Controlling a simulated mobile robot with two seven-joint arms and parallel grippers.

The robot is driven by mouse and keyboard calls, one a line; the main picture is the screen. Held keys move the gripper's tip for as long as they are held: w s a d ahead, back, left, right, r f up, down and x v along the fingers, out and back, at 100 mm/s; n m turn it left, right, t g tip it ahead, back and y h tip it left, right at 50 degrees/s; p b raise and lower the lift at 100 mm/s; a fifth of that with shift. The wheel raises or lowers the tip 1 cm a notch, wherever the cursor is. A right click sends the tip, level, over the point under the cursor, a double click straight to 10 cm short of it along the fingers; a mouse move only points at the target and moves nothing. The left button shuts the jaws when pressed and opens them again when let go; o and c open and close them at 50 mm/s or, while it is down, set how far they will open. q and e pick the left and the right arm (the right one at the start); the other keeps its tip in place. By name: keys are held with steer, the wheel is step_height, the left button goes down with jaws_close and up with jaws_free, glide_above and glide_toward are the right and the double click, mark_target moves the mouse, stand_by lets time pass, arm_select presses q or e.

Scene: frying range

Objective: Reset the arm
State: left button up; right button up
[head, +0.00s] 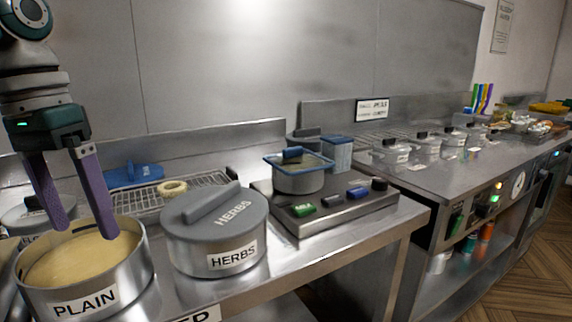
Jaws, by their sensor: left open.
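My left gripper (80,216) comes down from the upper left in the head view. Its two purple fingers are spread apart and nothing shows between them. The fingertips are over the open pot labelled PLAIN (84,302), which holds a pale yellow batter (75,262). One finger overlaps the pot's far rim in the picture; I cannot tell whether it touches. My right gripper is not in view.
A lidded pot labelled HERBS (217,232) stands right of the batter pot. Behind are a wire rack (205,181) with a pale ring and a blue object (134,174). A blue-rimmed pot (298,177) sits on a control unit (345,209). A steel counter (465,182) continues right.

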arm_select(q)
steer(key=s+d+r+h+p, duration=0.35)
steer(key=s+d+p, duration=0.25)
steer(key=p, duration=0.3)
steer(key=w+a+f+n+t+y, duration=0.1)
steer(key=w+a+n+t+y, duration=0.3)
steer(key=a+y, duration=0.85)
steer(key=s+d+f+m+h, duration=0.3)
steer(key=s+d+f+h, duration=0.35)
steer(key=s, duration=0.55)
steer(key=s+d+r+h, duration=0.2)
steer(key=s+d, duration=0.5)
steer(key=s, duration=0.5)
step_height(320, 180, up, 38)
steer(key=p, duration=3.7)
steer(key=shift+w+a+p, duration=0.2)
steer(key=shift+w+p, duration=0.1)
steer(key=shift+p, duration=0.1)
steer(key=shift+y, duration=0.25)
